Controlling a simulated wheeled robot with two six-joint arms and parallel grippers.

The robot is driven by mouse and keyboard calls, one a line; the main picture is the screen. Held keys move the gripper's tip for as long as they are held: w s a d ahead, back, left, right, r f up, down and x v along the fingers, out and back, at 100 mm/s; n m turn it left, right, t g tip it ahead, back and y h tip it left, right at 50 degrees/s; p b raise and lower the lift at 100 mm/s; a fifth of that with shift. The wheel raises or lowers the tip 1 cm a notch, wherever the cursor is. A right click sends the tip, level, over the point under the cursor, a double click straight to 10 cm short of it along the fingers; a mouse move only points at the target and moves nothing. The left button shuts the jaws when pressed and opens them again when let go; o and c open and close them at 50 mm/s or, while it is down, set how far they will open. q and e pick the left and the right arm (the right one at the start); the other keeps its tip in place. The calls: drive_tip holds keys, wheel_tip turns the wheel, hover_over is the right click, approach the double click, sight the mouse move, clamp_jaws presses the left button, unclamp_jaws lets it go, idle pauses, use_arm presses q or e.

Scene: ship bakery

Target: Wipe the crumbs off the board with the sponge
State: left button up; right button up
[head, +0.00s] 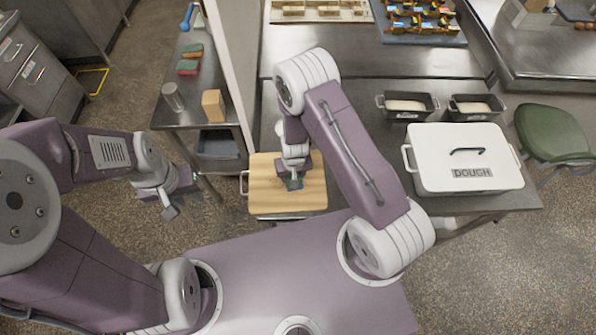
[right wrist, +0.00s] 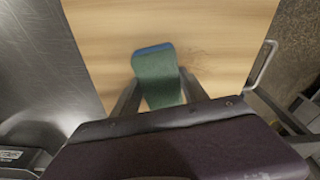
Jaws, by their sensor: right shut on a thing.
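The wooden board (head: 265,195) lies at the front left of the steel table and fills much of the right wrist view (right wrist: 225,25). My right gripper (head: 292,178) is over the board, with its fingers on both sides of the green and blue sponge (right wrist: 156,75). The sponge is at the board's surface; in the head view only a bit of it (head: 294,185) shows under the gripper. Faint dark specks, perhaps crumbs (right wrist: 200,56), show on the board right of the sponge. My left gripper (head: 170,208) hangs over the floor, left of the board, too small to read.
A white dough box (head: 470,185) and two loaf tins (head: 408,103) stand on the right of the table. A narrow side table at left holds a metal cup (head: 173,97), a tan block (head: 213,105) and coloured blocks (head: 188,66). A metal handle (head: 244,183) juts from the board's left side.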

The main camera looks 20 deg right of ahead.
sight(324, 178)
drive_tip(key=shift+r, duration=0.1)
drive_tip(key=shift+d+f, duration=0.1)
drive_tip(key=shift+f, duration=0.1)
drive_tip(key=d+b, duration=0.2)
drive_tip(key=shift+s+d+f+b, duration=0.15)
drive_tip(key=shift+s+f+b, duration=0.05)
drive_tip(key=shift+s+b, duration=0.1)
drive_tip(key=shift+s+d+r, duration=0.15)
drive_tip(key=shift+s+d, duration=0.1)
drive_tip(key=shift+d+b, duration=0.25)
drive_tip(key=shift+b, duration=0.05)
drive_tip(key=shift+s+d+b, duration=0.2)
drive_tip(key=shift+d+b, duration=0.3)
drive_tip(key=shift+d, duration=0.4)
drive_tip(key=shift+s+d+r, duration=0.1)
drive_tip(key=shift+s+d, duration=0.05)
drive_tip(key=shift+d, duration=0.8)
drive_tip(key=shift+s+d+b, duration=0.1)
drive_tip(key=shift+d+b, duration=0.2)
drive_tip(key=shift+d, duration=0.2)
drive_tip(key=shift+s+d+r, duration=0.1)
drive_tip(key=shift+s+d, duration=0.05)
drive_tip(key=shift+d, duration=0.5)
drive_tip(key=shift+s+d, duration=0.2)
drive_tip(key=shift+d, duration=0.5)
drive_tip(key=shift+s+d, duration=0.2)
drive_tip(key=shift+d, duration=0.55)
